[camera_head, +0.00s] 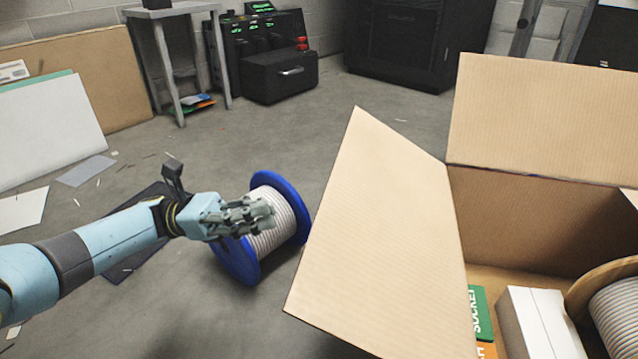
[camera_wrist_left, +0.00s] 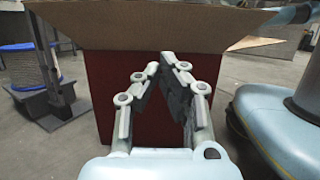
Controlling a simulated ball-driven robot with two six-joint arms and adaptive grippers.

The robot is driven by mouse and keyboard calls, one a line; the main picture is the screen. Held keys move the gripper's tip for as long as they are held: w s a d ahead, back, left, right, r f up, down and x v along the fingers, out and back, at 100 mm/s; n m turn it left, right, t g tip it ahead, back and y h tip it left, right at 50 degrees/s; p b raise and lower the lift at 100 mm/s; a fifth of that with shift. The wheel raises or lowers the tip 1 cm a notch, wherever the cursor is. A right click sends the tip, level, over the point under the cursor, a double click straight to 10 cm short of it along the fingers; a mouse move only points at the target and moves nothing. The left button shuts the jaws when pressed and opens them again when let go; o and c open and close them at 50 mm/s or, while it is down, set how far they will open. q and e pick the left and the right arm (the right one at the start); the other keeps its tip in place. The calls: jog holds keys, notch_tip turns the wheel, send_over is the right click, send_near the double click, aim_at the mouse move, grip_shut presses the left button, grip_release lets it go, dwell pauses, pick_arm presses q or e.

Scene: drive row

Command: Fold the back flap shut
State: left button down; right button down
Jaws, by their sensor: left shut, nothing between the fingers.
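The open cardboard box (camera_head: 560,220) stands at the right of the head view. Its back flap (camera_head: 545,115) stands up and open along the far edge. Its left flap (camera_head: 390,230) is folded outward to the left. My left gripper (camera_head: 262,213) is shut and empty, left of the left flap and apart from the back flap. In the left wrist view the gripper (camera_wrist_left: 160,64) has its fingertips together, with a cardboard flap (camera_wrist_left: 140,27) across the top and a dark red surface (camera_wrist_left: 100,75) below. My right gripper is out of view.
Inside the box are a green carton (camera_head: 480,313), a white carton (camera_head: 540,325) and a cable spool (camera_head: 615,310). A blue-rimmed spool (camera_head: 285,195) stands on the floor behind my left gripper. A grey stand (camera_head: 175,12) and black cabinets (camera_head: 415,45) are farther back.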

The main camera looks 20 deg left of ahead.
aim_at(333, 176)
pick_arm(q)
jog(key=d+r, duration=0.1)
jog(key=d, duration=0.2)
jog(key=d+r, duration=0.2)
jog(key=w+d+r, duration=0.1)
jog(key=d+r, duration=0.1)
jog(key=d, duration=0.1)
jog(key=shift+w+d+r, duration=0.1)
jog(key=shift+d, duration=0.25)
jog(key=shift+r, duration=0.1)
jog(key=shift+r, duration=0.15)
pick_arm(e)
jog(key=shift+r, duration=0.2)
